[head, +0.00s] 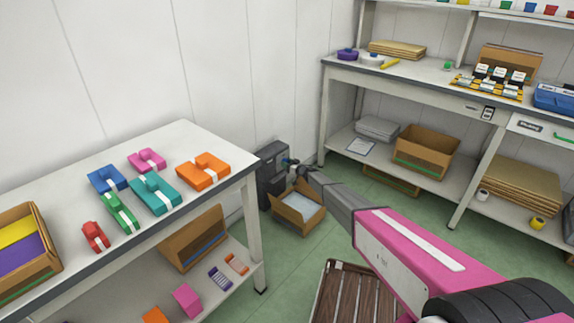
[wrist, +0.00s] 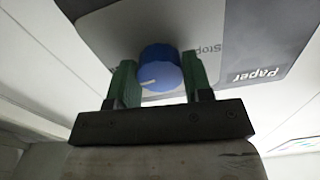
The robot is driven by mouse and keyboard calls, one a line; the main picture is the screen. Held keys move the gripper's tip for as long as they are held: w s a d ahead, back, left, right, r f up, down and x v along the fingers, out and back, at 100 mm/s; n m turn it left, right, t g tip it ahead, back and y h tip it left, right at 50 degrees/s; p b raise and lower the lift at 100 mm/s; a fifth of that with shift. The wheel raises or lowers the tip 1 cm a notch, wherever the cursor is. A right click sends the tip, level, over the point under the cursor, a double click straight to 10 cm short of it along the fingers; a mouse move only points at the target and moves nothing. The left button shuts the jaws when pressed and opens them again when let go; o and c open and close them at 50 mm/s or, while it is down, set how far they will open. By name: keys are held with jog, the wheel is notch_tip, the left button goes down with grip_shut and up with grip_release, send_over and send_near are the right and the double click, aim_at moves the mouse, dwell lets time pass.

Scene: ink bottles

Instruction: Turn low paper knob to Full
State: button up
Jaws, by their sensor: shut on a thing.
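The paper knob (wrist: 160,68) is blue with a white pointer line, on a grey and dark panel (wrist: 258,35) marked "Paper" and "Stop" in the wrist view. The lettering shows upside down. My gripper (wrist: 158,80) is shut on the knob, one green finger on each side. In the head view my gripper (head: 298,167) reaches the front of a dark grey machine (head: 270,190) low by the wall. The knob is too small there to tell apart. No "Full" mark can be read.
An open cardboard box (head: 299,212) with pale contents stands on the floor below the machine. A white table (head: 225,140) with coloured blocks is close on the left. A shelved workbench (head: 405,90) stands right. A slatted wooden piece (head: 350,295) lies in front.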

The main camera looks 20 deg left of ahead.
jog(key=shift+d+f+m, duration=0.1)
jog(key=shift+m, duration=0.5)
jog(key=o, duration=0.9)
jog(key=v, duration=1)
jog(key=shift+s+d, duration=0.2)
jog(key=shift+d, duration=0.1)
